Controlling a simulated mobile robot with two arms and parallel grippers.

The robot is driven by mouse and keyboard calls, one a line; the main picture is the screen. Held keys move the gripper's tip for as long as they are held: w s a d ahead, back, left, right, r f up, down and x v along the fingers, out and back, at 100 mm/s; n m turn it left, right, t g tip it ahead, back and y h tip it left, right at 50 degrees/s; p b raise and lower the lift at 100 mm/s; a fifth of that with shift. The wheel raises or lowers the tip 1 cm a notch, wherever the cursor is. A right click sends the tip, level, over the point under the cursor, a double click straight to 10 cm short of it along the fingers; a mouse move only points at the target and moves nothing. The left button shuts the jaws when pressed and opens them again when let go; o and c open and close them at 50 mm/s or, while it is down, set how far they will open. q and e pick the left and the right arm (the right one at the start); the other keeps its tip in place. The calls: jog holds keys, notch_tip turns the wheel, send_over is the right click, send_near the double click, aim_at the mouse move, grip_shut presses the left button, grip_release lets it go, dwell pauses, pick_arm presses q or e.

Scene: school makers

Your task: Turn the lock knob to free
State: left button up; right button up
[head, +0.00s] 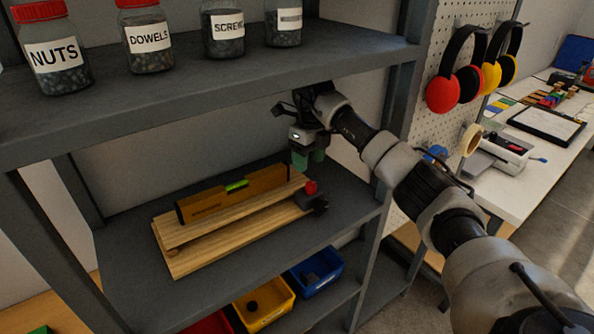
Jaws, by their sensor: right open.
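A small red knob (311,187) shows at the right end of the wooden boards (190,255) on the middle shelf. It sits by a dark block-like fitting (316,203), and I cannot read any lock marking on it. My right gripper (308,160) points down just above the red knob, with its green fingertips apart from the knob. It is open and empty. My left gripper is not in view.
A brown spirit level (230,194) stands on the boards. Jars such as the nuts jar (57,60) stand on the upper shelf (200,85), which overhangs the space. A yellow bin (263,303) and a blue bin (316,272) sit below. A post (392,130) stands beside my right arm.

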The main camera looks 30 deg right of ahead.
aim_at(311, 184)
jog(key=f, duration=0.1)
jog(key=s+f+p, duration=0.1)
jog(key=s+f, duration=0.1)
jog(key=f, duration=0.1)
jog(key=shift+p, duration=0.4)
jog(key=shift+w+f, duration=0.15)
jog(key=shift+f, duration=0.4)
jog(key=shift+w+f, duration=0.15)
jog(key=shift+f, duration=0.55)
jog(key=shift+s, duration=0.1)
jog(key=c, duration=0.9)
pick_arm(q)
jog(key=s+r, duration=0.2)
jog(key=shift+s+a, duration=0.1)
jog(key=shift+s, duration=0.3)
